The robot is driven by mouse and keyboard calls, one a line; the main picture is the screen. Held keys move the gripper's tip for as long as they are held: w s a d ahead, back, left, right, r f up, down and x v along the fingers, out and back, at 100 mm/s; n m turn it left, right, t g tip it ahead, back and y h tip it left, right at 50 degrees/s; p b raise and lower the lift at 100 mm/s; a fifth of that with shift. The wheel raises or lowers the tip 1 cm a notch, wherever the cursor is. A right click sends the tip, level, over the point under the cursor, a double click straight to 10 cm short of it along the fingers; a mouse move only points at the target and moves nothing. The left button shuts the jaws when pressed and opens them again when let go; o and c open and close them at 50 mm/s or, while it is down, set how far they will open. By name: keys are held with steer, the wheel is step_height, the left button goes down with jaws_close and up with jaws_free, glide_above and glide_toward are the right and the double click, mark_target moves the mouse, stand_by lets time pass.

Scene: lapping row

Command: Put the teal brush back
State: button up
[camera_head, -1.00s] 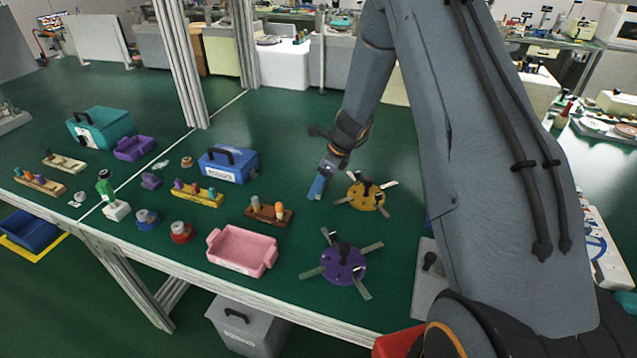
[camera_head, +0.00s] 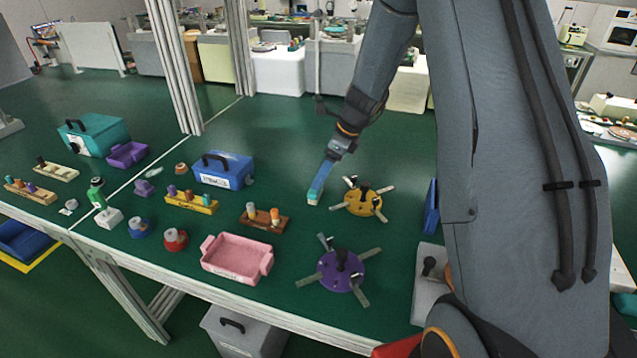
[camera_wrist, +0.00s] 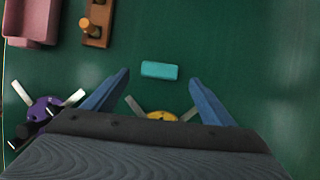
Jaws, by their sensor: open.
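The teal brush (camera_wrist: 159,70) shows in the wrist view as a small teal block lying on the green bench top. It lies between and slightly beyond my two blue fingertips, with a gap on both sides. In the head view a teal piece (camera_head: 314,199) with a pale lower edge shows right at the tip of my gripper (camera_head: 322,184), partly covered by the fingers. My gripper is open and points down over it. I cannot tell the height of the fingertips above the bench.
A yellow fixture (camera_head: 362,203) with several arms stands just right of my gripper. A purple one (camera_head: 341,272) is nearer. A brown rack (camera_head: 263,220) with upright pegs, a pink tray (camera_head: 236,260) and a blue toolbox (camera_head: 223,170) are to the left. Bench behind the gripper is clear.

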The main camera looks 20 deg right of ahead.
steer(key=s+a+r+n+g+h, duration=0.1)
steer(key=s+r+n+h, duration=0.1)
steer(key=s+n, duration=1)
steer(key=s+a+r+n+h, duration=0.1)
steer(key=s+r+n, duration=0.4)
steer(key=s+n, duration=0.8)
steer(key=s, duration=0.4)
steer(key=shift+s+a+r+g+h, duration=0.15)
steer(key=shift+s+a+g+h, duration=0.05)
steer(key=shift+g+h, duration=0.2)
